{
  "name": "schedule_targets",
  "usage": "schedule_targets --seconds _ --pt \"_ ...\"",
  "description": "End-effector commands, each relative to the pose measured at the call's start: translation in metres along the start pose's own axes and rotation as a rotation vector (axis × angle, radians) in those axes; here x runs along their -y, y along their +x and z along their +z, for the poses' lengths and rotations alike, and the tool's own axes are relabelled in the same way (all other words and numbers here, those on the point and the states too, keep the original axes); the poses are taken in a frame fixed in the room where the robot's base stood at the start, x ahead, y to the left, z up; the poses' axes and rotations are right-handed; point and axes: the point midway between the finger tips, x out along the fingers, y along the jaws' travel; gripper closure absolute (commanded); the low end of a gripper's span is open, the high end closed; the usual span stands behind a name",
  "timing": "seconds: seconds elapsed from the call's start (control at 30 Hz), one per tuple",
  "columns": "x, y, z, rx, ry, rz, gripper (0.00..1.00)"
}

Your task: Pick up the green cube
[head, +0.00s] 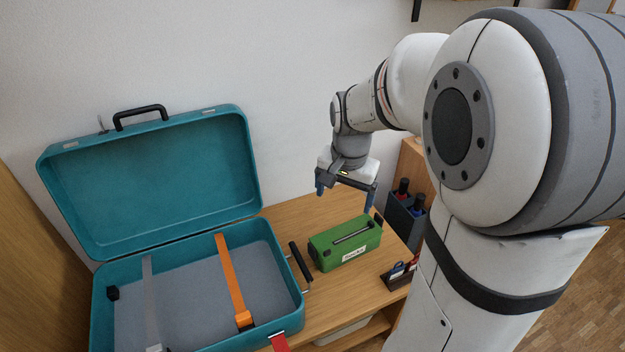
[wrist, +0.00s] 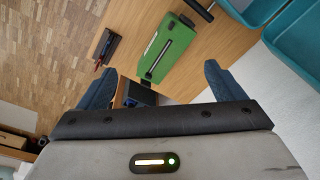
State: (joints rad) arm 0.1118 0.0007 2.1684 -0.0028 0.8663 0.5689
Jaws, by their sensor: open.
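No plain green cube shows; the green thing in view is a long green box (head: 322,252) with a dark bar along its top and a white label on its front. It rests on the wooden table. My gripper (head: 344,200) is open and empty, pointing down, above and behind the box in the head view. In the wrist view, my gripper's blue fingers (wrist: 160,72) stand wide apart, and the green box (wrist: 157,52) shows beyond and between them. The fingers appear clear of the box.
A dark holder with bottles (head: 403,218) stands to the right. A small dark holder (head: 397,277) sits front right. Bare table (head: 290,212) shows behind.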

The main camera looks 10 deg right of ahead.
Motion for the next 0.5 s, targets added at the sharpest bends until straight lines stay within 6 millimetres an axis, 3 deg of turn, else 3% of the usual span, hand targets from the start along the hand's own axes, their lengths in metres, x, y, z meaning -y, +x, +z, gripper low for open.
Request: schedule_targets --seconds 0.03,0.2,0.3,0.4,0.5 --pt "0.001 0.049 -0.014 0.016 0.075 0.012 0.07" --pt "0.005 0.143 -0.059 0.045 0.331 0.043 0.0" --pt "0.005 0.188 -0.079 0.057 0.453 0.058 0.0" --pt "0.004 0.221 -0.093 0.065 0.543 0.071 0.0" --pt "0.003 0.239 -0.101 0.069 0.598 0.078 0.0"
